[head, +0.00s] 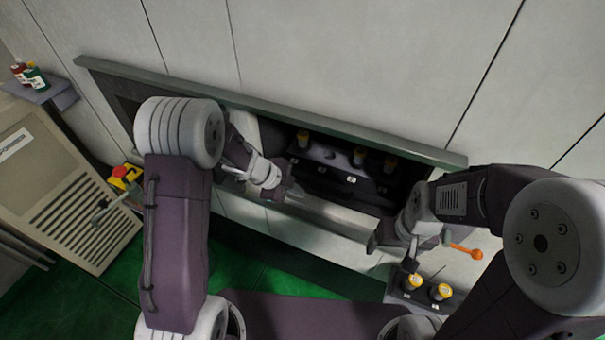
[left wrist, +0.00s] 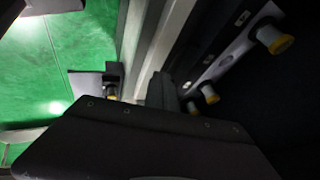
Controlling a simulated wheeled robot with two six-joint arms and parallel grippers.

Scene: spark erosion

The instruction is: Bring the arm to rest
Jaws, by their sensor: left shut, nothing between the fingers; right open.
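My left arm reaches in from the left. Its gripper (head: 277,191) is shut and empty at the front edge of the wall recess, left of the rack inside. In the left wrist view, a dark gripper part (left wrist: 150,140) fills the lower middle. My right gripper (head: 393,247) is open at the right end of the recess, above a small holder (head: 425,302) with two yellow-topped pieces (head: 413,283). The right gripper's fingers are partly hidden by its wrist.
A dark rack (head: 335,160) with several yellow-topped pieces stands in the recess; some show in the left wrist view (left wrist: 275,40). An orange-ended lever (head: 466,251) sticks out at right. A cabinet (head: 60,180) with a red button (head: 120,171) stands left. Green floor (head: 235,270) lies below.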

